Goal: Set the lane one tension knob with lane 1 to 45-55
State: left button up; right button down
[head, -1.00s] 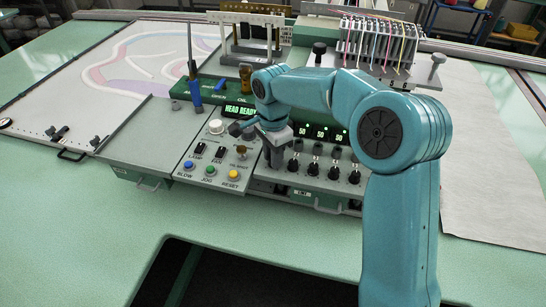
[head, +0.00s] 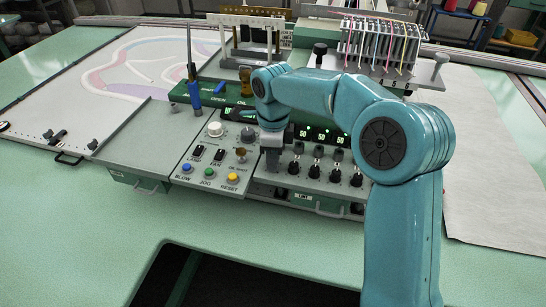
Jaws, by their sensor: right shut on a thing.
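The grey control panel (head: 215,172) stands at the centre of the green table, with a row of black tension knobs (head: 314,172) on its right part. My right gripper (head: 272,168) points down at the left end of this row, shut on the lane one tension knob. That knob is hidden behind the fingers, so its pointer cannot be read. The lane one display is not visible behind my wrist. My left gripper is not in view.
A rack of threaded needles (head: 385,45) stands behind. The table front is clear.

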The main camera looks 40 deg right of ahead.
dwell(0.5)
jog(key=c, duration=1)
grip_release()
jog(key=shift+o, duration=0.2)
notch_tip(320, 180, up, 16)
jog(key=p, duration=0.2)
jog(key=shift+r, duration=0.1)
